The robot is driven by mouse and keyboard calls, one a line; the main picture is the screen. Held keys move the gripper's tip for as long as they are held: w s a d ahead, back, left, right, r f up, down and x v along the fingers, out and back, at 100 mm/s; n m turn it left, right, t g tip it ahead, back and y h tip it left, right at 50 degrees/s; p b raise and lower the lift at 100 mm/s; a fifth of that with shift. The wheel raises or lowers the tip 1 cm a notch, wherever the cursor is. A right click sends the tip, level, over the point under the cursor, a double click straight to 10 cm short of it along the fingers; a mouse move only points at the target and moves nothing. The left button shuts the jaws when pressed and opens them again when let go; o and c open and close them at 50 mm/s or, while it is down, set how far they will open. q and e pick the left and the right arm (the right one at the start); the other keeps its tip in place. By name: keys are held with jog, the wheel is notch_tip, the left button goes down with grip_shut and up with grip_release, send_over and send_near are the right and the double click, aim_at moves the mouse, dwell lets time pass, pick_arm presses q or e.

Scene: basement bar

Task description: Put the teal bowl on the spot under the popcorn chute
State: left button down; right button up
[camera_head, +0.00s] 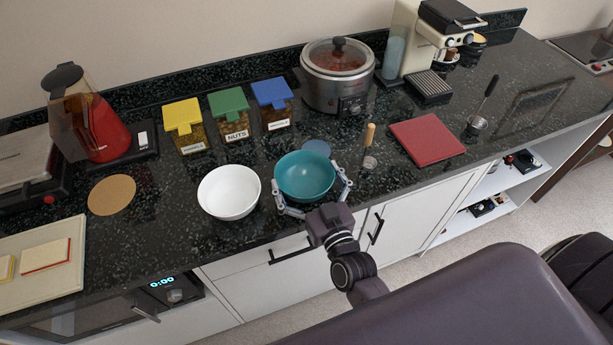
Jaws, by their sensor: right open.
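The teal bowl (305,177) sits upright on the dark counter near its front edge. My right gripper (312,189) is open, with one finger at the left side of the bowl and one at the right. I cannot tell whether the fingers touch it. Three dispensers stand behind: one with a yellow lid (182,114), one with a green lid (229,102) labelled NUTS, one with a blue lid (272,92). The yellow and blue ones' labels are too small to read, so I cannot tell the popcorn chute. A blue round spot (317,147) shows just behind the bowl. My left gripper is out of view.
A white bowl (229,193) stands close left of the teal bowl. A round cooker (337,77) stands behind. A cork mat (111,194) lies at left.

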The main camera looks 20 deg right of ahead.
jog(key=s+b, duration=0.2)
jog(key=s, duration=1)
jog(key=shift+r+b, duration=0.15)
jog(key=shift+b, duration=0.15)
